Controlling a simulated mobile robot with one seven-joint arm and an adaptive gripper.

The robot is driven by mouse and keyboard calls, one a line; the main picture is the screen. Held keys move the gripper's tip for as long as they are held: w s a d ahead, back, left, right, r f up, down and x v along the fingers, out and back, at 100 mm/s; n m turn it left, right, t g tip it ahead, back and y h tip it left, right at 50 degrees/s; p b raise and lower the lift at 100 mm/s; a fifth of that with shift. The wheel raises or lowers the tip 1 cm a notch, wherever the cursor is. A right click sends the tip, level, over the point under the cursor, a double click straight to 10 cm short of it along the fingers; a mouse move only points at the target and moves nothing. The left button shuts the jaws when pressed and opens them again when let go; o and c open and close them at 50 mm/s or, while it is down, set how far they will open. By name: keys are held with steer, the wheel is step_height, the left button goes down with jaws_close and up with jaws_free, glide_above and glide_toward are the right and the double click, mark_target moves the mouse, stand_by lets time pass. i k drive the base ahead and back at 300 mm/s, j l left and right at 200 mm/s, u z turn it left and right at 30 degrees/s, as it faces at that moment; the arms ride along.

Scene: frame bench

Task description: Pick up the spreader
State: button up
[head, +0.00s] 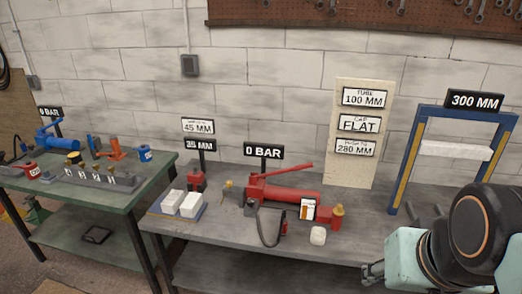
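No thing in the head view is clearly marked as the spreader. A small red tool (196,181) stands on the grey bench (352,238) below signs reading 45 MM and 35 MM; it may be the spreader, but its shape is too small to tell. A red hand pump (285,190) lies to its right, with a dark hose (262,228) curving in front. My gripper (372,272) is low at the right, by the bench's front edge and well away from the red tool. Its fingers are small and dark, and I cannot tell whether they are open.
White blocks (181,203) lie left on the bench. A blue frame (403,165) with a white crossbeam (458,138) stands at the right. A green table (140,180) holds other tools.

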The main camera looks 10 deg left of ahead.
mark_target(194, 176)
steer(key=u, duration=1.35)
steer(key=i+z, duration=0.15)
steer(key=z, duration=0.5)
steer(key=i+j+z, duration=0.45)
steer(key=j, duration=0.25)
steer(key=i+j, duration=0.25)
steer(key=i+j+z, duration=0.1)
steer(key=j, duration=0.35)
steer(key=i+j+z, duration=0.1)
steer(key=i+j, duration=0.4)
steer(key=j, duration=0.25)
steer(key=i, duration=0.25)
